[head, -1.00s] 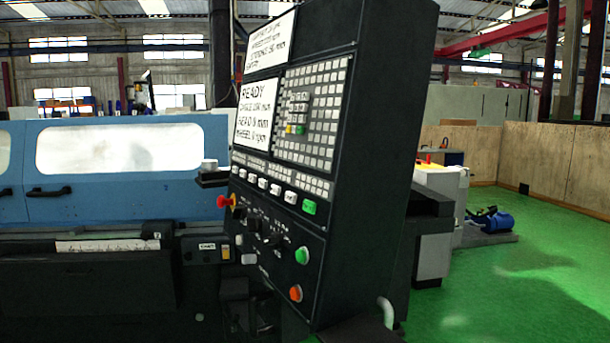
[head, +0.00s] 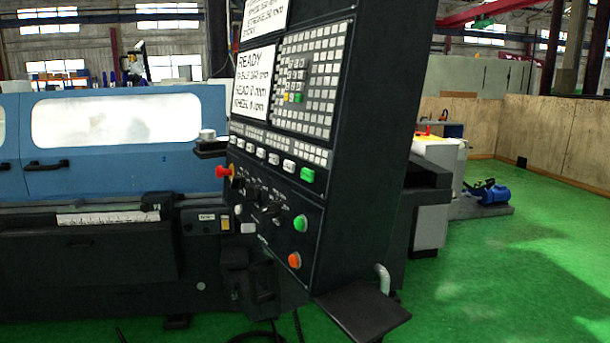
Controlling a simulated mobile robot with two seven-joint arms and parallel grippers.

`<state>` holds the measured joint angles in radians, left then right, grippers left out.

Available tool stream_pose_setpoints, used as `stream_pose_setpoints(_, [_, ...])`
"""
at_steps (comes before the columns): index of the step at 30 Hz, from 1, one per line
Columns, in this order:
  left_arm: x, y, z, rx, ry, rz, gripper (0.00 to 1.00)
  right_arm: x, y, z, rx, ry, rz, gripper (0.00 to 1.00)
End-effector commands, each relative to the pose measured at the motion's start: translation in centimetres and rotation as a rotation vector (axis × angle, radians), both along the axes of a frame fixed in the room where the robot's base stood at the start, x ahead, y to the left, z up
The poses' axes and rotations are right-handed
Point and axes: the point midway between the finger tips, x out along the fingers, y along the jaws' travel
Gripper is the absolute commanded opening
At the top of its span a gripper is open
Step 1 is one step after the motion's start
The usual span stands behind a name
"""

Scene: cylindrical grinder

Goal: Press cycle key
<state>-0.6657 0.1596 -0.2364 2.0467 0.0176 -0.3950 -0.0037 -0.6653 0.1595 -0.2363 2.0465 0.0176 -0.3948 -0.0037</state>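The dark control panel (head: 350,170) of the grinder stands in the middle of the head view, its face turned to the left. Below are a round green button (head: 300,223) and a round orange button (head: 295,260). The small labels are too blurred to tell which one is the cycle key. A screen (head: 251,84) on the panel shows READY. Neither of my grippers is in view.
A red knob (head: 222,171) sticks out at the panel's left edge. A dark shelf (head: 370,314) juts out under the panel. The blue machine cover (head: 90,165) is at the left. The green floor (head: 500,285) is clear at the right, before a blue motor (head: 490,193).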

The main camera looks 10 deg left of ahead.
Motion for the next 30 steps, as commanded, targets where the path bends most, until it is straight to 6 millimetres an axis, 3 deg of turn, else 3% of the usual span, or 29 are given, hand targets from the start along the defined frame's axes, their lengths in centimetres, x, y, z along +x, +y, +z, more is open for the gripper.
stream_pose_setpoints(6, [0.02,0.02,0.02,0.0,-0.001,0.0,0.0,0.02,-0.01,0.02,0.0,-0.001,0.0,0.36])
stream_pose_setpoints(30, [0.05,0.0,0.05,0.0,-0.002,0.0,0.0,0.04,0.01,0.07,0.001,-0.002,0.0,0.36])
